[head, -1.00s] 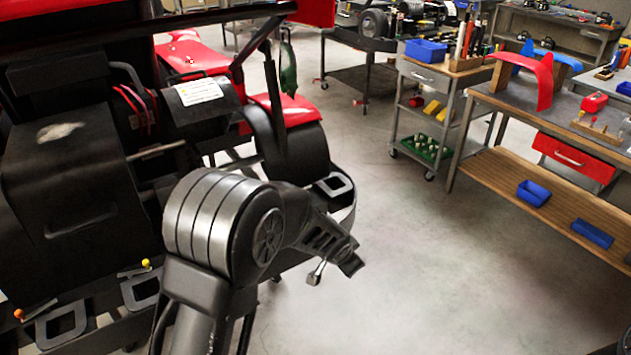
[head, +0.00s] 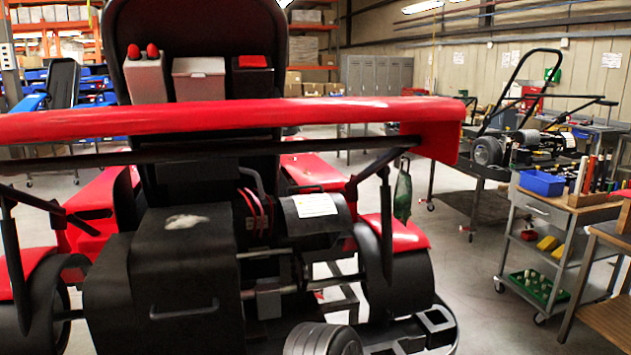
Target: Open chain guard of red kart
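The red kart (head: 230,118) fills the left and middle of the head view, seen from behind, with a wide red rear wing across it. A black box-shaped cover (head: 165,265) with a bar handle and a pale worn patch on top sits at its rear. It may be the chain guard, and it looks closed. To its right is a black cylinder (head: 310,222) with a white label. Neither gripper is in view.
A tool cart (head: 535,235) with a blue bin (head: 541,183) stands at the right, beside a wooden-shelved workbench (head: 605,320). Another kart frame (head: 490,150) sits on a stand behind it. Lockers (head: 378,90) line the back. Bare floor lies between kart and cart.

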